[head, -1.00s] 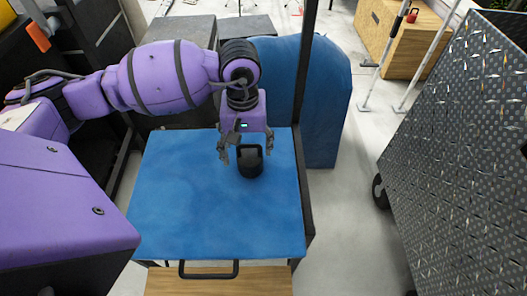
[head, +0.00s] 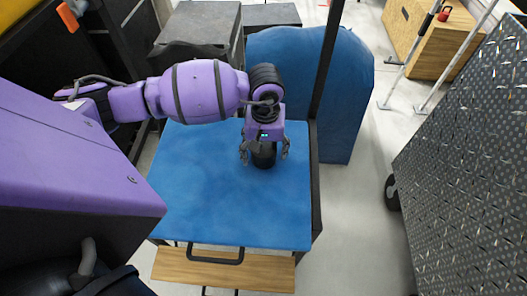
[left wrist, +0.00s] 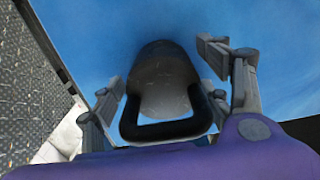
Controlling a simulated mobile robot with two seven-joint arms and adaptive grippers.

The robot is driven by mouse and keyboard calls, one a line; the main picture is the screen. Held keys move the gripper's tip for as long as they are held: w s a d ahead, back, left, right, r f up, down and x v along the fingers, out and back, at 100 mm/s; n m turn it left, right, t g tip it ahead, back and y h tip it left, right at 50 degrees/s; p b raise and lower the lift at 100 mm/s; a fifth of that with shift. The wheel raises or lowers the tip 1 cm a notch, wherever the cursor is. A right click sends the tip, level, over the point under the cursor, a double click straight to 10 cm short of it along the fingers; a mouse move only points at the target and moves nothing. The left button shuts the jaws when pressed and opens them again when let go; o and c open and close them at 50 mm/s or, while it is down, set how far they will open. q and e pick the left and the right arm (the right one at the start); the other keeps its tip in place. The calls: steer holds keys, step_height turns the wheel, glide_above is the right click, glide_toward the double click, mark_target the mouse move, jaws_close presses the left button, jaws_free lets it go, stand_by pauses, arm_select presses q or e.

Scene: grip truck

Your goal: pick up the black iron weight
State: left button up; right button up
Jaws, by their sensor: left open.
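The black iron weight (head: 264,159) stands upright on the blue-topped cart, near its far right part. In the left wrist view the weight (left wrist: 163,80) shows its round grey-black body and a looped handle toward the camera. My left gripper (head: 264,155) is directly over the weight, fingers pointing down. Its fingers are apart, one on each side of the weight's handle. In the left wrist view both fingers (left wrist: 165,85) show a gap to the weight. The upper part of the weight is hidden behind the gripper in the head view. My right gripper is not in view.
The blue cart top (head: 220,215) is otherwise clear. A dark upright post (head: 326,65) rises at its far right corner. A blue-covered block (head: 345,100) stands behind. A diamond-plate metal cabinet (head: 470,160) stands to the right. A wooden box (head: 415,40) holds a red weight (head: 444,14).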

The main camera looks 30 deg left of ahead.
arm_select(q)
steer(key=shift+c, duration=0.2)
steer(key=c, duration=0.8)
jaws_close()
steer(key=shift+w+d+r, duration=0.1)
steer(key=shift+w+r, duration=0.05)
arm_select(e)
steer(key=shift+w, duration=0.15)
